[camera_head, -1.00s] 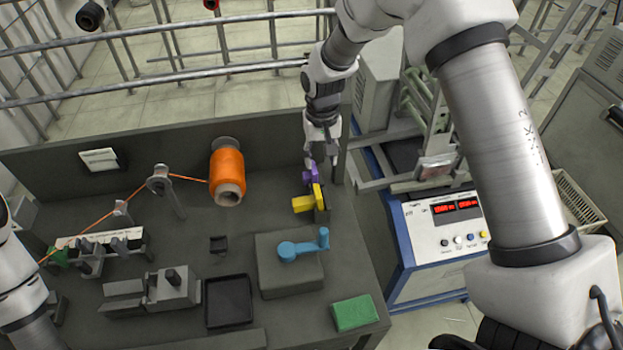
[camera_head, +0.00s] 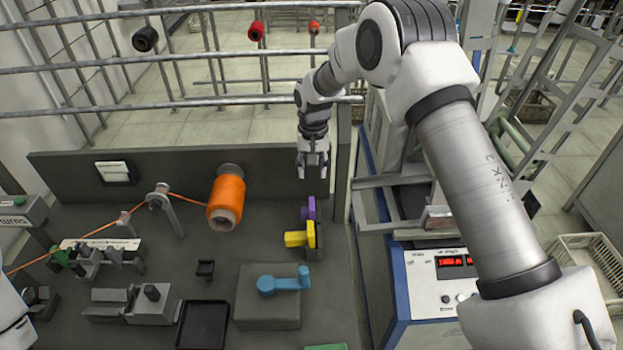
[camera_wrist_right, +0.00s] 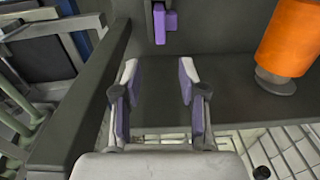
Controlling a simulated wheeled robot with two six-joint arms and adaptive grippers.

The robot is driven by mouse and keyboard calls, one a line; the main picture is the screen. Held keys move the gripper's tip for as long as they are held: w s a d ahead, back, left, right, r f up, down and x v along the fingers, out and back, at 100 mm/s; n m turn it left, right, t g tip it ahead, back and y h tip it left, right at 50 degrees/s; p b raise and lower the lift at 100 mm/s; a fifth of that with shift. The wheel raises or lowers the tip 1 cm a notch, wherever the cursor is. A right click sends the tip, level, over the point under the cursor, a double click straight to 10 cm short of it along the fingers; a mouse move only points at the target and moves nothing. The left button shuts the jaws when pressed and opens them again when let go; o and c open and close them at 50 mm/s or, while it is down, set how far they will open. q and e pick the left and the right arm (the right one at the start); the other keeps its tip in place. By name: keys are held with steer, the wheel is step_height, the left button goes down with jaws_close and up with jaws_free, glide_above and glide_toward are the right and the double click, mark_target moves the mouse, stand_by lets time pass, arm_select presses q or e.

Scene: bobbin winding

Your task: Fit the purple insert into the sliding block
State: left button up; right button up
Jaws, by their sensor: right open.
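The purple insert (camera_head: 309,208) sits at the top of a small dark holder (camera_head: 316,252) near the right end of the bench, just behind a yellow piece (camera_head: 297,238). It looks seated against the holder, and I cannot tell how deep it goes. In the right wrist view the purple insert (camera_wrist_right: 166,22) shows at the top edge. My right gripper (camera_head: 313,174) is open and empty, behind and apart from the insert. Its purple-padded fingers (camera_wrist_right: 158,72) are spread with nothing between them. I cannot tell which part is the sliding block. My left gripper is out of view.
An orange thread spool (camera_head: 227,197) stands left of my right gripper. A blue crank (camera_head: 285,282) lies on a grey block (camera_head: 266,312), beside a black tray (camera_head: 203,328). A bench wall (camera_head: 260,166) runs behind. A machine with red displays (camera_head: 452,262) stands right.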

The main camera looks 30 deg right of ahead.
mark_target(312, 203)
steer(key=f, duration=0.3)
steer(key=shift+w+a+f, duration=0.1)
steer(key=shift+a+f, duration=0.1)
steer(key=shift+a, duration=0.2)
step_height(312, 203, down, 8)
steer(key=b, duration=0.5)
steer(key=shift+d+f+b, duration=0.15)
steer(key=shift+b, duration=0.15)
steer(key=shift+d+f, duration=0.1)
steer(key=shift+f, duration=0.1)
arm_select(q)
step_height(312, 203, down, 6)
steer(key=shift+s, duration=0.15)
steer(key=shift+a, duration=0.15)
